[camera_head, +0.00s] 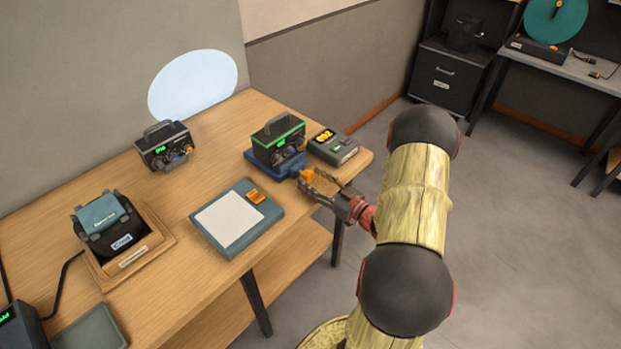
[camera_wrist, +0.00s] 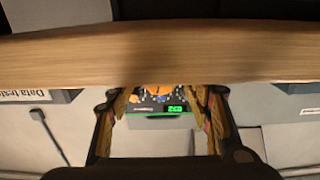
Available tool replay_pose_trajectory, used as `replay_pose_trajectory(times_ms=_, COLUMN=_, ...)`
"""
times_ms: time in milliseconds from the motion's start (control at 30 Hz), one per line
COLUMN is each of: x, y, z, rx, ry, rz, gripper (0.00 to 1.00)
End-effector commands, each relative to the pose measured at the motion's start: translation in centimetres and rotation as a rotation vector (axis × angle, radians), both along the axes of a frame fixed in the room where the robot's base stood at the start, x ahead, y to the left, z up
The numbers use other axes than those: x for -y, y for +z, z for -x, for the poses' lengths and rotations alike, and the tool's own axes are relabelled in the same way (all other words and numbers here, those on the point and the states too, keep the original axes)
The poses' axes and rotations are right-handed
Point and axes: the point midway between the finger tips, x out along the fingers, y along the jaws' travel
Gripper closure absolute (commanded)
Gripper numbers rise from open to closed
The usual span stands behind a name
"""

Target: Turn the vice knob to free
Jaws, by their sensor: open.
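The vice is a blue block (camera_head: 270,168) near the right end of the wooden table, holding a dark box with green edges (camera_head: 279,139). Its orange knob (camera_head: 306,174) sits at the front right of the vice, facing my arm. My gripper (camera_head: 311,181) is open, with its fingertips close to the knob; the head view does not settle whether they touch it. In the wrist view my gripper (camera_wrist: 164,98) has its fingers spread wide, and an orange part (camera_wrist: 157,90) shows between them, partly hidden. The knob's marking cannot be read.
A grey unit with an orange display (camera_head: 333,147) stands right of the vice. A teal-framed pad (camera_head: 238,246) lies to its left, and another dark box (camera_head: 165,146) stands behind. The wooden table edge (camera_wrist: 160,60) crosses the wrist view close by.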

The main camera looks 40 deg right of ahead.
Motion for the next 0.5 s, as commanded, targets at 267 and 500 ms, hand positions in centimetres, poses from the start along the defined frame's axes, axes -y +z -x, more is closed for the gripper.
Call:
replay_pose_trajectory(times_ms=267, x=0.6, y=0.1, z=5.4, rx=0.001, ry=-0.006, rz=0.0, gripper=0.5)
replay_pose_trajectory(times_ms=500, x=0.9, y=0.0, z=9.2, rx=0.001, ry=-0.005, rz=0.0, gripper=0.5)
